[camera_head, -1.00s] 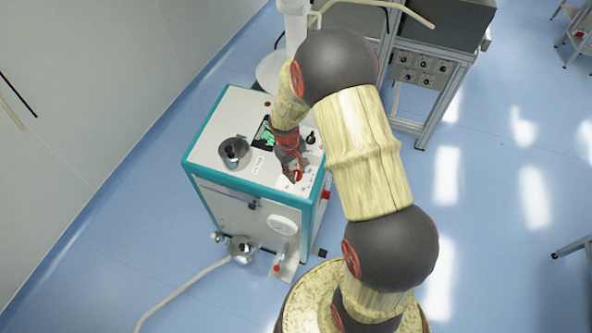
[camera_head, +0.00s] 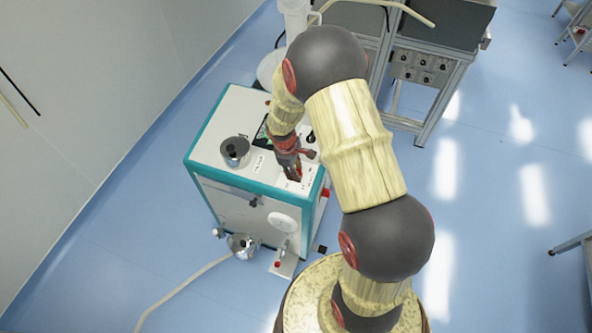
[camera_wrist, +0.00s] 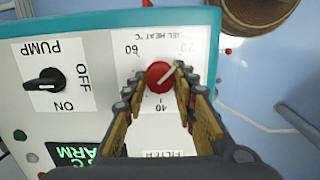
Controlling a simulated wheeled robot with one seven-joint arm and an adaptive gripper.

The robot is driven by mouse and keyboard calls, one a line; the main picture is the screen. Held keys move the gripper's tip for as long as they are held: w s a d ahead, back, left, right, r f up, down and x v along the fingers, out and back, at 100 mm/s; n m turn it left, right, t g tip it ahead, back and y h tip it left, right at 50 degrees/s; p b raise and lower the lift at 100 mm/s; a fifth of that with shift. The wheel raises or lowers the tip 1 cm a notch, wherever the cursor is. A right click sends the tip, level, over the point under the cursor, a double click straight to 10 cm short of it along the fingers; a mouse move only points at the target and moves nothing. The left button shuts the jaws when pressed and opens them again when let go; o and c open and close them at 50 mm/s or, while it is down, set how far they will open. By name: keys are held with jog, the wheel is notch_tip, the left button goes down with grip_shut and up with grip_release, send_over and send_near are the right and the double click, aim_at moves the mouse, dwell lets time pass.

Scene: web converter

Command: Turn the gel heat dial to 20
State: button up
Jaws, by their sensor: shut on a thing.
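The gel heat dial (camera_wrist: 158,77) is a round red knob on a white label marked 20, 40 and 60, seen upside down in the wrist view. Its pale pointer aims to the upper right, toward the 20 mark; I cannot tell if it lines up exactly. My gripper (camera_wrist: 161,84) has its two fingers on either side of the knob and is shut on it. In the head view my gripper (camera_head: 292,174) reaches down onto the top of the white and teal machine (camera_head: 210,175) near its right edge, hiding most of the dial.
A black pump switch (camera_wrist: 45,86) sits beside the dial on the panel. A green-lit screen (camera_wrist: 72,152) and a metal cup (camera_head: 235,152) are also on the machine's top. A grey bench unit (camera_head: 430,65) stands behind.

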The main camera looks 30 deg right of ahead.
dwell(0.3)
jog(key=o, duration=1)
jog(key=shift+o, duration=0.8)
notch_tip(320, 180, up, 12)
jog(key=a, duration=0.2)
jog(key=shift+a, duration=0.2)
jog(key=shift+f, duration=0.15)
